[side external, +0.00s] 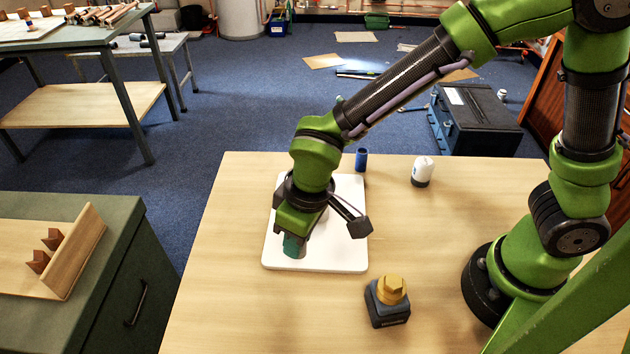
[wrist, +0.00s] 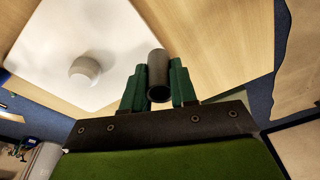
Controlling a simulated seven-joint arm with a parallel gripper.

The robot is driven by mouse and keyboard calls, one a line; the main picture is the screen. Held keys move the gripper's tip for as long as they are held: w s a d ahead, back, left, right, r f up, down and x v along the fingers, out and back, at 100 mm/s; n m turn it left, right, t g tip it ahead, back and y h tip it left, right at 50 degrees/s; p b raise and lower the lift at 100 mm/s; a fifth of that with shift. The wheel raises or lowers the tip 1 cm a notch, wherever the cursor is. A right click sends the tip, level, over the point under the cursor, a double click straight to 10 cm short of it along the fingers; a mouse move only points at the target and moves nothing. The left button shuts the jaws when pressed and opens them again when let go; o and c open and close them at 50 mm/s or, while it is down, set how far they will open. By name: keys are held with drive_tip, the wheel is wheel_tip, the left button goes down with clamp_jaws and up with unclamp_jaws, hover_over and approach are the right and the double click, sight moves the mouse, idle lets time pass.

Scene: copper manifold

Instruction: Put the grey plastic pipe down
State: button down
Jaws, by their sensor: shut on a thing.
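The grey plastic pipe (wrist: 157,68) is a short dark grey tube, and its open end faces the wrist camera. My gripper (wrist: 158,78) is shut on it, with one green finger on each side. In the side external view my gripper (side external: 294,247) points down over the white board (side external: 341,252), and the pipe is hidden there. I cannot tell whether the pipe touches the board or the table.
In the wrist view a white round fitting (wrist: 86,70) stands on the white board. A blue cylinder (side external: 361,159) and a white bottle with a dark end (side external: 422,171) stand behind. The table's left side is clear.

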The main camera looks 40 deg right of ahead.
drive_tip(key=s+a+r+n+g, duration=0.2)
drive_tip(key=s+a+r+n, duration=0.35)
drive_tip(key=n, duration=0.75)
drive_tip(key=shift+n+y, duration=0.3)
drive_tip(key=shift+n, duration=0.1)
drive_tip(key=f, duration=0.2)
drive_tip(key=s+f, duration=0.1)
drive_tip(key=f, duration=0.4)
drive_tip(key=shift+s, duration=0.35)
drive_tip(key=shift+a+f, duration=0.1)
drive_tip(key=shift+f, duration=2.2)
drive_tip(key=shift+f, duration=0.1)
drive_tip(key=c, duration=0.9)
unclamp_jaws()
